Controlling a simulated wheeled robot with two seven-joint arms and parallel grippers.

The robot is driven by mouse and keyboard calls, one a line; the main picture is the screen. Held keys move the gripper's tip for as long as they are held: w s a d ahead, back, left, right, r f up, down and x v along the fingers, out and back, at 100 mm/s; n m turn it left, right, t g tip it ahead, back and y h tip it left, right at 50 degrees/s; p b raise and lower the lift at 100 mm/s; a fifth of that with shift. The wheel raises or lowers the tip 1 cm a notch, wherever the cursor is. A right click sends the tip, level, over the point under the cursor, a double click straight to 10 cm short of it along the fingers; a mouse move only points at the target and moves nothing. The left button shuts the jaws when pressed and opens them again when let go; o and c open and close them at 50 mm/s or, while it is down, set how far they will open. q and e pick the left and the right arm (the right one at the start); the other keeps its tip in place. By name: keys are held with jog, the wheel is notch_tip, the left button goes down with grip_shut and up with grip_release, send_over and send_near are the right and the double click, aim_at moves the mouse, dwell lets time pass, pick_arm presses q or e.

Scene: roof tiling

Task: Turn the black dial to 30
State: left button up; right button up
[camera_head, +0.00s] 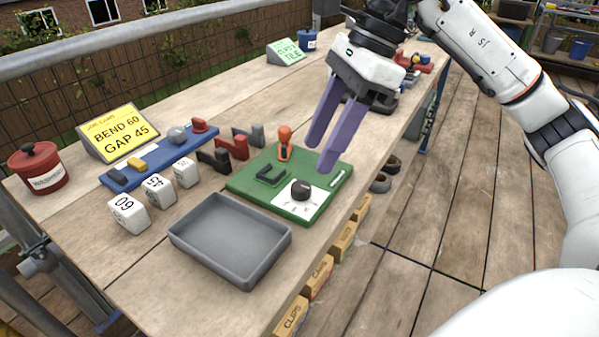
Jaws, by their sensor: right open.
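The black dial (301,189) sits on a white plate (318,203) with small markings, at the right front of a green board (252,184). The markings are too small to read, so I cannot tell where the dial points. My right gripper (319,152) has two purple fingers. It is open and empty, above and slightly behind the dial, and looks apart from it. My left gripper is not in view.
An orange-handled tool (285,143) stands on the green board near the right fingers. A grey tray (229,240) lies in front. White number blocks (129,213), a blue rack (160,158), a yellow sign (117,132) and a red pot (39,168) are left.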

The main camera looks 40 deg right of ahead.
aim_at(301, 185)
jog(key=b+x, duration=0.1)
jog(key=x, duration=0.6)
jog(key=c, duration=1)
